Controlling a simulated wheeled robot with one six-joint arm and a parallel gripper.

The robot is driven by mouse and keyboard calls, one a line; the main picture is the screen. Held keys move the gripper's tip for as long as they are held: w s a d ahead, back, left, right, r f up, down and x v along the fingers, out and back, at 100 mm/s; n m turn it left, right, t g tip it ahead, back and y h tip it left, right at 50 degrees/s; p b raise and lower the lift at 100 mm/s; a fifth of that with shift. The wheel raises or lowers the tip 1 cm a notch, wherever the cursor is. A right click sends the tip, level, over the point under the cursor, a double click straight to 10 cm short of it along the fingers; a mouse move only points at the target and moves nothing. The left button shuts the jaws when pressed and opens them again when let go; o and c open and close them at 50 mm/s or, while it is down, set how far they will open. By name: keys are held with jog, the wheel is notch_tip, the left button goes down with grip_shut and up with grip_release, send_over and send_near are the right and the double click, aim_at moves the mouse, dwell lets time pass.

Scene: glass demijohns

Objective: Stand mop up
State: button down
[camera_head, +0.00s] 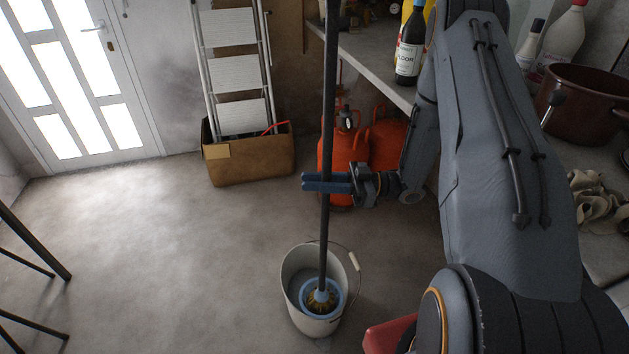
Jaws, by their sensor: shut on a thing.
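The mop has a long dark handle (329,110) that stands nearly upright and runs out of the top of the picture. Its blue-collared head (321,297) is inside a pale bucket (296,272) on the floor, at the bucket's near side. The bucket's wire handle with a white grip leans to the right. My gripper (325,183) has blue fingers and comes in from the right. It is shut on the mop handle, well above the bucket rim. Whether the mop head touches the bucket's bottom is hard to tell.
Red gas cylinders (385,139) stand behind my gripper, under a shelf (372,62) with bottles. A cardboard box (246,163) and a stepladder (233,75) stand at the back wall. Dark thin legs (33,241) show at far left. The floor (150,250) left of the bucket is clear.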

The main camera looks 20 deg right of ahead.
jog(key=shift+v, duration=0.85)
jog(key=shift+w+r, duration=0.1)
jog(key=c, duration=1.5)
grip_release()
jog(key=shift+d, duration=0.15)
